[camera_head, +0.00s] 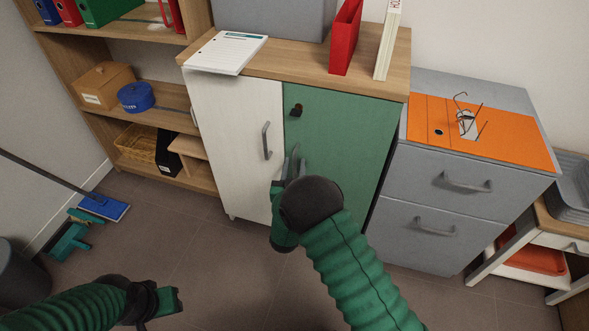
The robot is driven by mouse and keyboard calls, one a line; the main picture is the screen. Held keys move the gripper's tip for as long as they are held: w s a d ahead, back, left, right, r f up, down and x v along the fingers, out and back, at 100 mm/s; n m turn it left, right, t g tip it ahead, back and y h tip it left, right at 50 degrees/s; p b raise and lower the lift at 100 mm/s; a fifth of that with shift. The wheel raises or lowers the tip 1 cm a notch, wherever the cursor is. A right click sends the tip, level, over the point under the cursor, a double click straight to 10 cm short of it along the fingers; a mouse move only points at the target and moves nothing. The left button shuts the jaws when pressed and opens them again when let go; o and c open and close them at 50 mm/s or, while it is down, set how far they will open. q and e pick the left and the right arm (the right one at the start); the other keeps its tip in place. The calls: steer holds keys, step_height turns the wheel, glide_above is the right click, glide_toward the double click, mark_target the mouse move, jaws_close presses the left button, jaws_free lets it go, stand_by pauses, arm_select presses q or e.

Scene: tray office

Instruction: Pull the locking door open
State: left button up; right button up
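The cabinet has a white left door (235,135) and a green right door (345,135), both closed. A dark lock with a reddish part (296,110) sits near the top left of the green door. The white door has a grey vertical handle (267,142). A grey handle-like piece (294,161) shows at the green door's left edge, partly hidden by my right gripper. My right gripper (281,190) is in front of the door seam, just below that piece; its wrist hides the fingers, so contact is unclear. My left gripper (172,301) is low at left, away from the cabinet.
A grey drawer unit (440,185) with an orange folder is at right. Shelves (160,180) are at left. The floor before the cabinet is clear.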

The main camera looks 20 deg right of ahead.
jaws_close()
stand_by(1.4)
